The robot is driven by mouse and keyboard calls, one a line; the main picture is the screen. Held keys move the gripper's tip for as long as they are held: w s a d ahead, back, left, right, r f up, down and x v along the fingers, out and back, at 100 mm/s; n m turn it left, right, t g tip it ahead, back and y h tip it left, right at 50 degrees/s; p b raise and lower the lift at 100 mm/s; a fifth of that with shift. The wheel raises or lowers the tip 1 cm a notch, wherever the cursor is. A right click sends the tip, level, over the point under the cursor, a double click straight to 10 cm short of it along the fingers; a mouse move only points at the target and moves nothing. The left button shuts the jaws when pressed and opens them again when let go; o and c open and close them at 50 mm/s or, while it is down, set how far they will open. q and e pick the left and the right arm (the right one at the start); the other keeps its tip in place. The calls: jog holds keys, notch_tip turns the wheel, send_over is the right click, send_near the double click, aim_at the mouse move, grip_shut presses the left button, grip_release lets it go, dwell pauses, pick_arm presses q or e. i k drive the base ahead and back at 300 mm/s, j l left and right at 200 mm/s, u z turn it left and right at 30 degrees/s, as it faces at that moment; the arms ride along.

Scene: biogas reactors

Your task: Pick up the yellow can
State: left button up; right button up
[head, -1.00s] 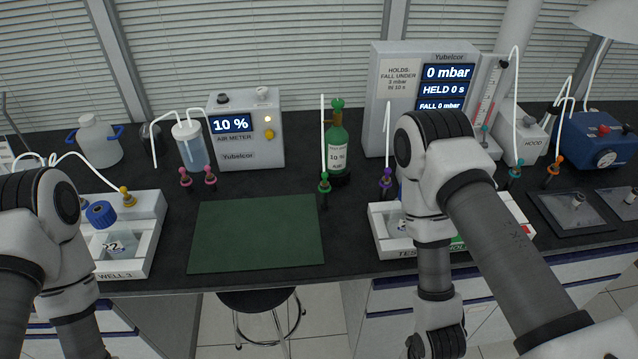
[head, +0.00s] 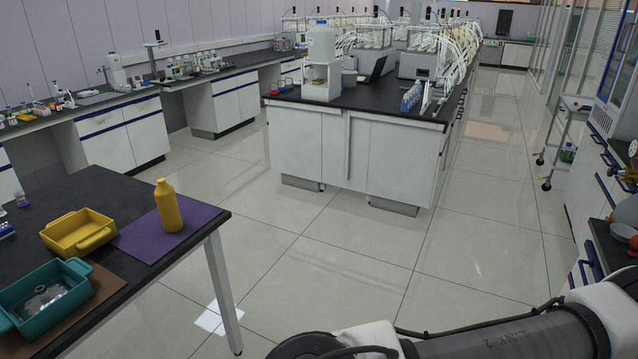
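The yellow can (head: 168,207) is bottle-shaped with a narrow neck and cap. It stands upright on a purple mat (head: 140,236) near the right end of a black-topped table (head: 88,190) at the left of the head view. Nothing touches it. Part of one of my arms crosses the bottom right of the view, far from the can. Neither gripper shows.
A yellow tray (head: 78,236) and a teal tray (head: 46,297) with clear items inside stand left of the can, the teal one on a brown mat (head: 98,290). A white island bench (head: 362,160) stands ahead. Open tiled floor (head: 330,265) lies between table and island.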

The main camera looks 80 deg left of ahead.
aim_at(167, 205)
jog(key=u, duration=3.65)
jog(key=i+l, duration=0.3)
jog(key=i+l+u, duration=0.1)
jog(key=i+l, duration=0.2)
jog(key=l, duration=0.2)
